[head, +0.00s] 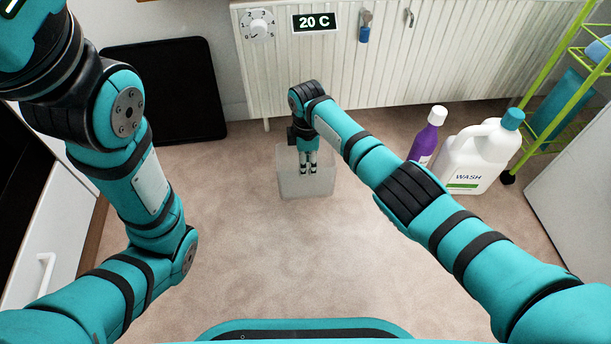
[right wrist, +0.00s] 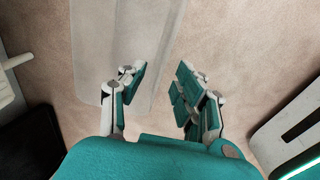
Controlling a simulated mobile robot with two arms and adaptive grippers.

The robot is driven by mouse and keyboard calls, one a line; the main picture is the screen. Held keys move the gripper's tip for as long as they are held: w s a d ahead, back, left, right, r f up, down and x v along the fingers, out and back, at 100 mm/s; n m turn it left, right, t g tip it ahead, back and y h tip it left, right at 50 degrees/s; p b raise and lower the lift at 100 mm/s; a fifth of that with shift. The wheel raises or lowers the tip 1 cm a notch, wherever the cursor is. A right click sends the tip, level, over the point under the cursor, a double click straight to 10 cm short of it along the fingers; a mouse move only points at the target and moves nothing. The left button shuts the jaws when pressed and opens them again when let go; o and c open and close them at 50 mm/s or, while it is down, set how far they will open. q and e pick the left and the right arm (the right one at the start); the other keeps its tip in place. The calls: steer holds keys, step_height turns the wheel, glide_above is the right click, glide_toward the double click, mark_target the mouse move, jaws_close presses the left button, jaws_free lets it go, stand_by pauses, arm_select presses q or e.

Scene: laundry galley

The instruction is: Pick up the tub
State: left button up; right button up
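The tub (head: 291,186) is a translucent, frosted box on the carpet in front of the radiator, in the middle of the head view. In the right wrist view the tub (right wrist: 105,45) fills the upper left. My right gripper (head: 308,170) reaches down at the tub. In the right wrist view the right gripper (right wrist: 160,82) is open, with one finger over the tub and the other beyond its right wall. The wall's edge runs between the fingers, and I cannot tell whether they touch it. My left gripper is out of view; only its arm shows.
A white radiator (head: 420,60) with a dial and a 20 C display stands behind. A purple bottle (head: 425,140) and a white WASH jug (head: 475,158) stand right, near a green rack (head: 545,80). A black panel (head: 165,90) leans left. Carpet before the tub is clear.

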step_height(320, 180, down, 5)
steer(key=b, duration=0.4)
steer(key=shift+s+d+b, duration=0.1)
steer(key=shift+s+b, duration=0.05)
steer(key=shift+b, duration=0.2)
jaws_close()
